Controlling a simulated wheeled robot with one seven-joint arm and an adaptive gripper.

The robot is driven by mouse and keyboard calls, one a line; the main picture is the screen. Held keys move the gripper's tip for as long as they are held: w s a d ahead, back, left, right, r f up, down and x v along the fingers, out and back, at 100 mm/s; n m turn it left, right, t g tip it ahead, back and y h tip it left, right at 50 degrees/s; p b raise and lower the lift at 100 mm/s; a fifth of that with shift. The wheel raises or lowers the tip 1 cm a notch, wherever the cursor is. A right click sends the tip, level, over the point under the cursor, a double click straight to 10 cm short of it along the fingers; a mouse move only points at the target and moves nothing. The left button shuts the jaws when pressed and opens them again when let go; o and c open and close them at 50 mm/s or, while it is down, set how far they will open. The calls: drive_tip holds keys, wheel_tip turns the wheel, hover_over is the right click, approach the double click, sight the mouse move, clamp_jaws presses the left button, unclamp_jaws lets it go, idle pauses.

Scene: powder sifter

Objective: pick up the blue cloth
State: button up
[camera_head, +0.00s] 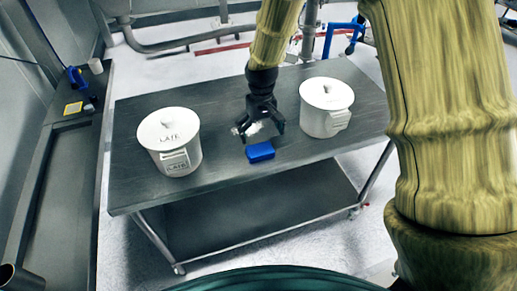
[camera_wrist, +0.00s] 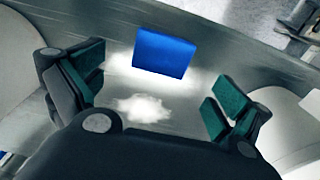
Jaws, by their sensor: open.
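The blue cloth (camera_head: 260,152) is a small folded block lying on the metal table (camera_head: 230,105), near its front edge between two white pots. In the wrist view the blue cloth (camera_wrist: 163,52) lies beyond my fingertips, at the upper middle. My gripper (camera_head: 262,130) is above the table, just behind the cloth in the head view. In the wrist view my gripper (camera_wrist: 155,95) has its two green-padded fingers spread wide with nothing held.
A white lidded pot (camera_head: 171,155) with a label stands at the left of the table. Another white lidded pot (camera_head: 326,120) stands close to the right of my gripper. The table has a lower shelf (camera_head: 250,215). A side counter (camera_head: 55,150) runs along the left.

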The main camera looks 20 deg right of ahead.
sight(260, 149)
drive_tip(key=shift+d+f, duration=0.1)
drive_tip(key=shift+f, duration=0.7)
drive_tip(key=shift+s, duration=0.15)
drive_tip(key=shift+f+p, duration=0.25)
drive_tip(key=shift+p, duration=0.1)
drive_tip(key=f+p, duration=0.1)
drive_tip(key=f, duration=0.2)
drive_tip(key=shift+a+f+p, duration=0.1)
drive_tip(key=shift+a+p, duration=0.2)
drive_tip(key=shift+p, duration=0.1)
drive_tip(key=shift+f, duration=0.85)
drive_tip(key=c, duration=0.9)
